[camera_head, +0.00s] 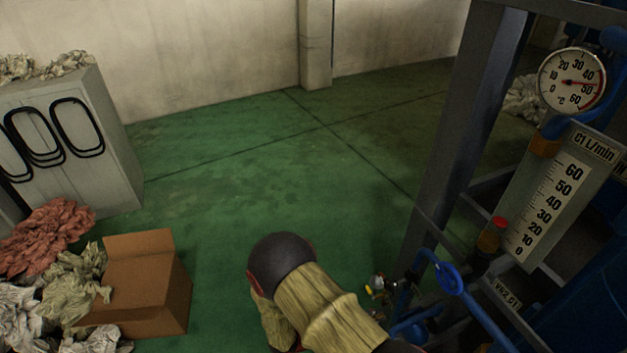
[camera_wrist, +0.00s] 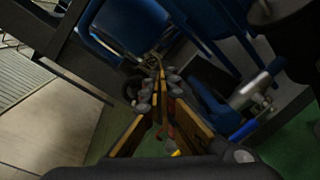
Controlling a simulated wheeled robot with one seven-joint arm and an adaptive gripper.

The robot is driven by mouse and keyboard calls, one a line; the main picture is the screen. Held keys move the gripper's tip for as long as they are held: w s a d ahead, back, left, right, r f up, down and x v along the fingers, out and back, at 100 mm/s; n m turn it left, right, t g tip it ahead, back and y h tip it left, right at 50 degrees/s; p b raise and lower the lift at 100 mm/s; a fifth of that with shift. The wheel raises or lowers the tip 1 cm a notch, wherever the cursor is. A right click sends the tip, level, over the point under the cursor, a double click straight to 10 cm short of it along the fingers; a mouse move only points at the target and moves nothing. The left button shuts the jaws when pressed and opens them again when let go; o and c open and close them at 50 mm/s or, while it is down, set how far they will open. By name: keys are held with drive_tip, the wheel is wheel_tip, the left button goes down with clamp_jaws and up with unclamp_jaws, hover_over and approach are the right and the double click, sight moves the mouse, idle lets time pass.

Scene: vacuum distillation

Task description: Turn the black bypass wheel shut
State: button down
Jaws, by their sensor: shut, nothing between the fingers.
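My gripper (camera_wrist: 159,72) is in the wrist view, its yellow-and-grey fingers converging with the tips together and nothing between them. A dark, round, ring-like part, perhaps the black bypass wheel (camera_wrist: 131,90), shows just left of the fingers, partly hidden by them. I cannot tell whether the fingers touch it. In the head view my arm reaches toward the lower part of the pipe frame, and no black wheel can be made out there. A blue handwheel (camera_head: 449,278) sits on the blue piping to the right of my arm.
A grey steel post (camera_head: 466,120) and blue pipes crowd the right side. A flow scale (camera_head: 551,205) and a round temperature dial (camera_head: 572,80) stand there. A cardboard box (camera_head: 140,290) and a grey cabinet (camera_head: 100,150) are at left. The green floor between is clear.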

sight(389, 291)
drive_tip(key=w+d+r, duration=0.1)
drive_tip(key=w, duration=0.1)
drive_tip(key=w+d+m+t, duration=0.1)
drive_tip(key=w+d, duration=0.1)
drive_tip(key=w+d+r+t, duration=0.1)
drive_tip(key=w, duration=0.1)
drive_tip(key=shift+d+r+m, duration=0.3)
drive_tip(key=shift+d+r, duration=0.05)
drive_tip(key=shift+d, duration=0.05)
drive_tip(key=shift+w+r, duration=0.1)
drive_tip(key=shift+w, duration=0.05)
idle(0.8)
drive_tip(key=shift+d, duration=0.1)
drive_tip(key=shift+s+d+f+b, duration=0.25)
drive_tip(key=shift+s+f+b, duration=0.2)
drive_tip(key=shift+f, duration=0.35)
drive_tip(key=shift+s+d+f+b, duration=0.25)
drive_tip(key=shift+s+f+b, duration=0.15)
drive_tip(key=shift+f, duration=0.35)
drive_tip(key=shift+a+f, duration=0.1)
drive_tip(key=shift+f, duration=0.15)
drive_tip(key=shift+s, duration=0.2)
